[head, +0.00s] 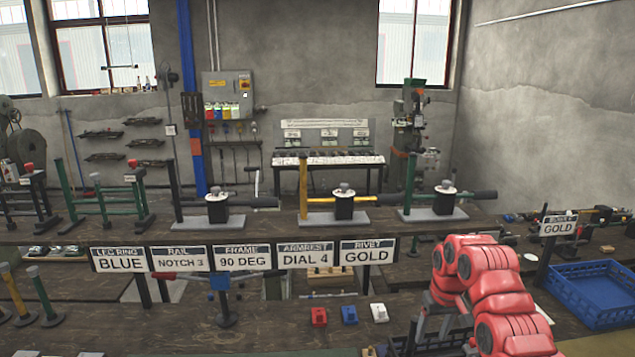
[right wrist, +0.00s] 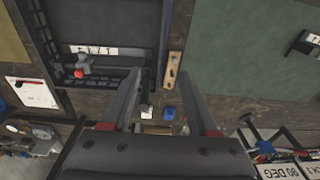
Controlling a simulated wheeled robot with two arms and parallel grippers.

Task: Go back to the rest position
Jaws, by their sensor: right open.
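My right arm, with red rounded links, comes in at the lower right of the head view. Its gripper (head: 412,340) is low at the bottom edge there, partly hidden by the arm and the frame edge. In the right wrist view the two fingers of this gripper (right wrist: 160,74) are spread apart with nothing between them. It is over the dark wooden bench (head: 270,335), to the right of the small red block (head: 319,317), blue block (head: 349,314) and white block (head: 379,313). My left gripper is in no view.
Three lever presses stand on the back shelf, the left (head: 217,208), middle (head: 344,203) and right (head: 444,200). Label signs, including RIVET GOLD (head: 367,252), line the shelf's front. A blue crate (head: 590,292) is at the right. Posts (head: 42,295) stand at the left.

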